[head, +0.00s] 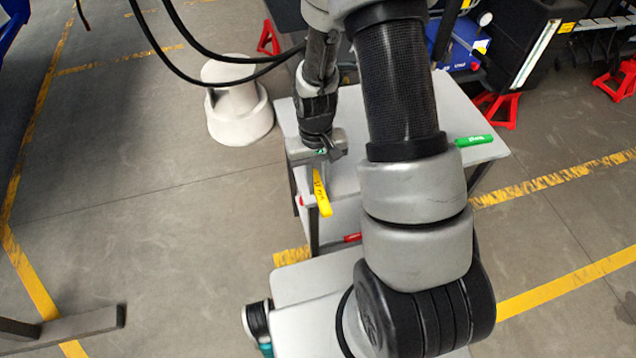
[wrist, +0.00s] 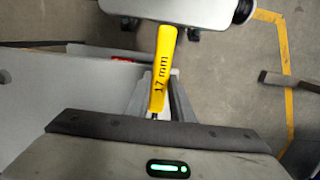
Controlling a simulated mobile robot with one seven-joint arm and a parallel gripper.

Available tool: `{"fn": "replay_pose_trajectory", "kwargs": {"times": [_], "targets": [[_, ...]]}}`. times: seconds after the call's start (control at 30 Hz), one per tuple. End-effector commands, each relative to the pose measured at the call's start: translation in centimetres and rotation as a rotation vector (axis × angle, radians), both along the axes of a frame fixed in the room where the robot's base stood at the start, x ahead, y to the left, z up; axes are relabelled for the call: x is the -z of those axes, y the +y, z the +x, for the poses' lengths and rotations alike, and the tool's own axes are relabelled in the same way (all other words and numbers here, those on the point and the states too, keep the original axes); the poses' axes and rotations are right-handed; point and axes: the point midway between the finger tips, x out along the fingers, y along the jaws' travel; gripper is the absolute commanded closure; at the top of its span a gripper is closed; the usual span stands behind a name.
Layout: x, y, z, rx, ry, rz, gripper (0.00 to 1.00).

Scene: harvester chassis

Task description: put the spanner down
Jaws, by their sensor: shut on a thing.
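The spanner with a yellow handle (head: 321,193) is in my gripper (head: 322,155), at the left front part of the table top (head: 345,180). In the wrist view, its yellow handle (wrist: 164,65), marked "17 mm", points away from my gripper (wrist: 158,100). The fingers are shut on its near end, and its metal part is mostly hidden. In the head view, the handle reaches across the table's front edge. I cannot tell whether the spanner touches the table.
A green-handled tool (head: 473,141) lies at the table's right side. A red-handled tool (head: 352,237) shows on the lower level. A white round stand (head: 238,105) is behind left. Red jack stands (head: 497,108) are behind right. Bare table top shows left of my gripper in the wrist view.

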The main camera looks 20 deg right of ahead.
Motion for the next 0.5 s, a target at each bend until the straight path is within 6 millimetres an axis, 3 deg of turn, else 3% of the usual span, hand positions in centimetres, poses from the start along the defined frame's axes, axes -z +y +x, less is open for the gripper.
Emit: {"fn": "replay_pose_trajectory", "kwargs": {"times": [0.1,0.43,0.47,0.5], "targets": [[1.13,0.00,-0.03,0.000,0.001,0.000,1.00],[1.55,-0.01,0.03,0.000,-0.001,0.000,1.00],[1.37,-0.02,0.02,0.000,-0.001,0.000,0.74],[1.34,-0.02,0.01,0.000,-0.001,0.000,0.68]]}}
